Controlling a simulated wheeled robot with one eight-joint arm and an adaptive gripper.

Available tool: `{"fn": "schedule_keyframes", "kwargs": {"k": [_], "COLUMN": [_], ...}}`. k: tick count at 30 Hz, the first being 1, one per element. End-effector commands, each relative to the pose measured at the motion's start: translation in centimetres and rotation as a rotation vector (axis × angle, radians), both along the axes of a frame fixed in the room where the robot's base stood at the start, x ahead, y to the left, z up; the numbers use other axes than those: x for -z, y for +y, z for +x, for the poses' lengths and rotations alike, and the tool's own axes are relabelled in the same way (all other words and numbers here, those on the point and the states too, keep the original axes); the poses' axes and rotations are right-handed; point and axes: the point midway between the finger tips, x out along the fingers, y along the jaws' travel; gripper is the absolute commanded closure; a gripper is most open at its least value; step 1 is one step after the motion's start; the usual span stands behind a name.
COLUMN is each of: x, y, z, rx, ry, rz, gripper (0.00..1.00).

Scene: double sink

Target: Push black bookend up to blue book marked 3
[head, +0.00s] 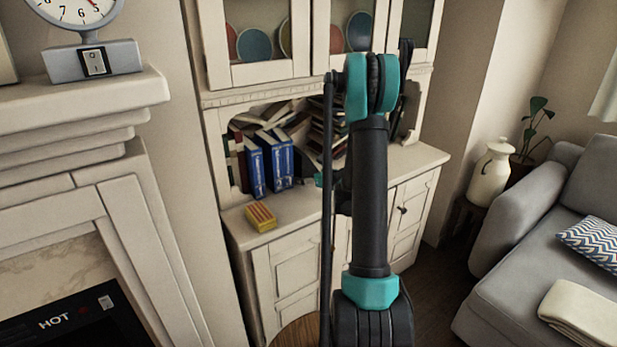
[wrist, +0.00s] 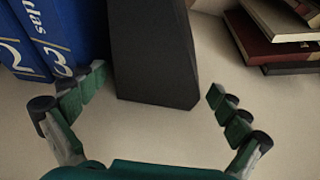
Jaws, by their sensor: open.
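The black bookend (wrist: 152,55) stands upright on the pale cabinet top in the wrist view. The blue book marked 3 (wrist: 75,30) stands just left of it, with a narrow gap between them near the base. Another blue book (wrist: 22,45), marked 2, is further left. My gripper (wrist: 155,95) is open; its left finger is by the foot of book 3 and its right finger is right of the bookend.
Dark red books (wrist: 275,35) lie stacked right of the bookend, with bare surface before them. A yellow and red box (head: 261,217) sits near the cabinet's front left edge. More books (head: 325,130) lean and pile behind. Cabinet doors with plates are above the niche.

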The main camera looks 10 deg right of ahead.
Motion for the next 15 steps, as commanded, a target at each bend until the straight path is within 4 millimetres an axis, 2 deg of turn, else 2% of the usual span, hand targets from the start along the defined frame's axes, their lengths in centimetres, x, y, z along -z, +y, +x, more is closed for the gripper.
{"fn": "schedule_keyframes", "kwargs": {"k": [9,15], "x": [-2.5,-3.6], "y": [-1.8,-2.6], "z": [-5.8,-8.3], "rx": [0.003,0.001], "ry": [0.001,0.000], "rz": [-0.001,0.001], "gripper": [0.00,0.00]}}
